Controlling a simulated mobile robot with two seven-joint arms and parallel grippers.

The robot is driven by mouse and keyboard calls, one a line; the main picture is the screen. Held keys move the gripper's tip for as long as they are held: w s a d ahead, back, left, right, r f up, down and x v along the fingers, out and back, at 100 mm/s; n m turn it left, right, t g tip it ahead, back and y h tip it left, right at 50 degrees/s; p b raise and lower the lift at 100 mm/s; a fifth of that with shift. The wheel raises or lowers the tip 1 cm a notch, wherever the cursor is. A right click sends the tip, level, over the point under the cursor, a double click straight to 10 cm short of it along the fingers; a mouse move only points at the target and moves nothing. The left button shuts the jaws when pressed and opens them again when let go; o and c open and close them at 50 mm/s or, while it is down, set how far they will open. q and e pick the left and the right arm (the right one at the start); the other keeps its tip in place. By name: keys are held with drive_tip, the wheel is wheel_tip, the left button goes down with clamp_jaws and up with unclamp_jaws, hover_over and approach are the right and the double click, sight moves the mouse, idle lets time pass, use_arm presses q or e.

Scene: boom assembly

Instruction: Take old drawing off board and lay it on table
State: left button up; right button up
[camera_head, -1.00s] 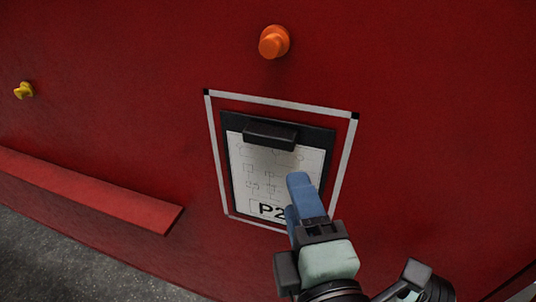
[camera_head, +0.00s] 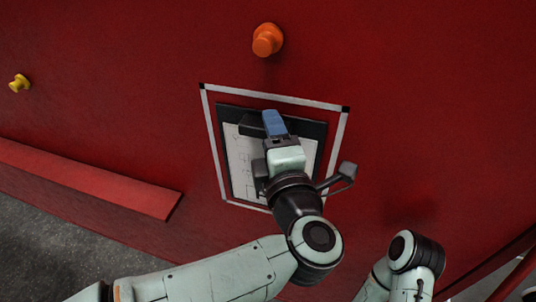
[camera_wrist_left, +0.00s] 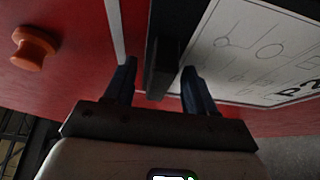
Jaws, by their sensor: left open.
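The old drawing (camera_head: 240,165) is a white sheet with line diagrams on a dark board (camera_head: 312,131) on the red wall. A black clip (camera_head: 250,127) crosses its top edge. My left gripper (camera_head: 273,124) is in front of the clip and hides part of the sheet. In the left wrist view, the open fingers of my left gripper (camera_wrist_left: 160,82) stand on either side of the clip (camera_wrist_left: 165,60), and the drawing (camera_wrist_left: 262,45) shows at right with part of its large label. Whether a finger touches the clip cannot be told. My right gripper is out of view.
A white outline with black corners (camera_head: 275,97) surrounds the board. An orange peg (camera_head: 267,40) sticks out above it, and a yellow peg (camera_head: 19,83) is at far left. A red ledge (camera_head: 90,178) runs along the lower left. No table is identifiable.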

use_arm(q)
drive_tip(key=shift+w, duration=0.3)
drive_tip(key=shift+s, duration=0.2)
drive_tip(key=c, duration=0.4)
clamp_jaws()
drive_tip(key=shift+a, duration=0.1)
